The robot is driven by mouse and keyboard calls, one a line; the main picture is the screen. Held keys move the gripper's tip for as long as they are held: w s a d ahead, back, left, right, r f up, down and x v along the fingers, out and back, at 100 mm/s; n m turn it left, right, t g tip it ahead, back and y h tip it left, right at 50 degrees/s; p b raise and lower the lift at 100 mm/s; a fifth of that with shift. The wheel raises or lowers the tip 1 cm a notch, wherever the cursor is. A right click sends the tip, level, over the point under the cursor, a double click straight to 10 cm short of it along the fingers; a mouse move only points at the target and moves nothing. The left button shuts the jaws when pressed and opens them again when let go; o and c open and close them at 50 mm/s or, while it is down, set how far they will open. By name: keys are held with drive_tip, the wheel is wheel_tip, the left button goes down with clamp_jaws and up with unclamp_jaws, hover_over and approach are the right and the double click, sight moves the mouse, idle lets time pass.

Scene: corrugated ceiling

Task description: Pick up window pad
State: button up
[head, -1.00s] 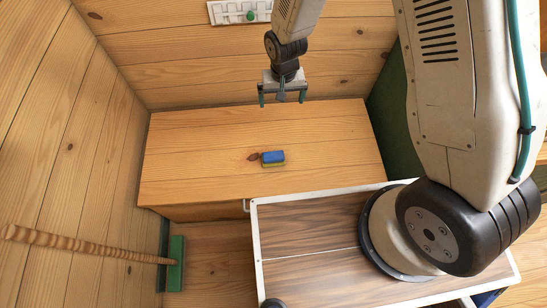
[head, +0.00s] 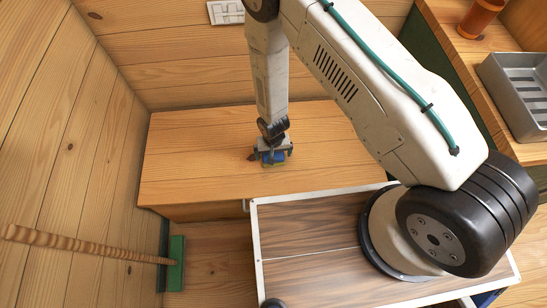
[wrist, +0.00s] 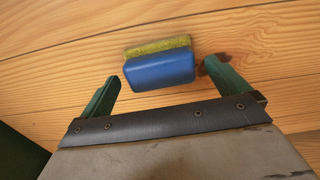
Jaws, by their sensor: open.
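The window pad (wrist: 160,68) is a small block with a blue body and a yellow-green layer, lying on the wooden cabinet top. In the head view the pad (head: 273,158) is partly hidden by my gripper. My gripper (wrist: 165,78) is open, with its green fingers on either side of the pad in the wrist view. It also shows in the head view (head: 273,161), low over the cabinet top at the pad. Nothing shows as held, and I cannot tell whether the fingers touch the pad.
The wooden cabinet top (head: 200,165) is otherwise clear. A plank wall rises behind it. A green broom (head: 176,262) leans at the lower left. At the right, a counter carries a grey tray (head: 515,85) and an orange-brown container (head: 482,18).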

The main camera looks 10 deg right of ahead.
wheel_tip(320, 180, down, 2)
drive_tip(key=shift+f, duration=0.1)
drive_tip(key=c, duration=0.9)
drive_tip(key=shift+r, duration=0.65)
drive_tip(key=shift+s+d+r, duration=0.1)
drive_tip(key=shift+s+r, duration=0.2)
drive_tip(key=shift+r, duration=0.35)
drive_tip(key=shift+s+r, duration=0.3)
drive_tip(key=shift+r, duration=0.3)
drive_tip(key=s+d, duration=0.1)
drive_tip(key=s, duration=0.4)
drive_tip(key=s+r, duration=0.1)
drive_tip(key=s, duration=0.3)
drive_tip(key=s+d, duration=0.1)
drive_tip(key=s, duration=0.4)
drive_tip(key=shift+s+d+r, duration=0.15)
drive_tip(key=shift+s+d, duration=0.15)
drive_tip(key=shift+o, duration=0.4)
